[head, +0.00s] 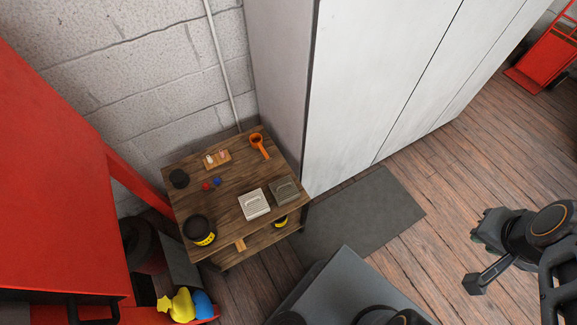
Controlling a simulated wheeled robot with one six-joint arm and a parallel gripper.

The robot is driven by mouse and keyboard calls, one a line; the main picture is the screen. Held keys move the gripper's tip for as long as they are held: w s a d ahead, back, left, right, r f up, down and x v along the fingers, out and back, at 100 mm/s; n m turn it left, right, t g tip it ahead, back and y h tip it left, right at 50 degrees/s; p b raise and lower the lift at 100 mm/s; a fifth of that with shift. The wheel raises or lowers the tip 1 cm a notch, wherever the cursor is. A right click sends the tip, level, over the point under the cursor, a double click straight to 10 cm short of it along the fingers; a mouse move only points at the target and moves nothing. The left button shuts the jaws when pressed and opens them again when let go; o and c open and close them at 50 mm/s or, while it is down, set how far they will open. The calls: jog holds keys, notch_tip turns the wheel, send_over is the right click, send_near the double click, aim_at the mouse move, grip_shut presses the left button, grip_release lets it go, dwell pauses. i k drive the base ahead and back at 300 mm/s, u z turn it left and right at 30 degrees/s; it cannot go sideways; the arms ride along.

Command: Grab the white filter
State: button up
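The white filter (254,204), a pale square with ridges, lies flat on the small wooden table (232,181) near its front right. A similar grey-brown square filter (285,190) lies just right of it. My gripper (479,259) is at the right edge of the view, over the wooden floor and far from the table. Its two fingers are apart, and nothing shows between them.
The table also holds an orange scoop (258,143), a small wooden tray (216,159), a black-and-yellow container (199,230) and a dark round item (179,179). A grey cabinet (370,75) stands behind right, a red cabinet (60,170) left. A dark mat (365,210) lies on open floor.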

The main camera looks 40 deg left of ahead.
aim_at(254, 204)
jog(key=i, duration=1.75)
jog(key=u, duration=5.2)
jog(key=i, duration=0.5)
jog(key=u, duration=0.05)
